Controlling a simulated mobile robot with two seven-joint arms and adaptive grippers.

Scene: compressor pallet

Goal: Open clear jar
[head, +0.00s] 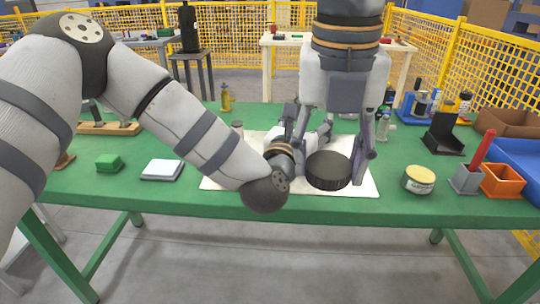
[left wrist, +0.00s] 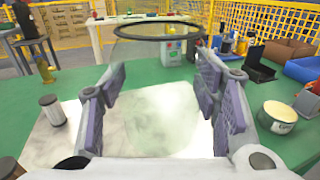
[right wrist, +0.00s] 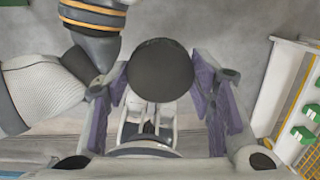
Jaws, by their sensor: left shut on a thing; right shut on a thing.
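The clear jar (left wrist: 160,115) is between the fingers of my left gripper (left wrist: 160,75), which is shut on it above the white mat (left wrist: 68,120). A dark ring circles its top, and I see through it. In the head view the jar is mostly hidden behind the right gripper and the lid. The round black lid (right wrist: 161,70) is between the fingers of my right gripper (right wrist: 160,62), which is shut on it. In the head view the lid (head: 328,170) is over the front part of the mat and appears apart from the jar.
A tin with a cream top (head: 419,179) stands right of the mat. A grey holder (head: 467,180), an orange bin (head: 503,181) and a blue bin (head: 520,160) are farther right. A green block (head: 109,163) and a white pad (head: 162,169) lie at the left.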

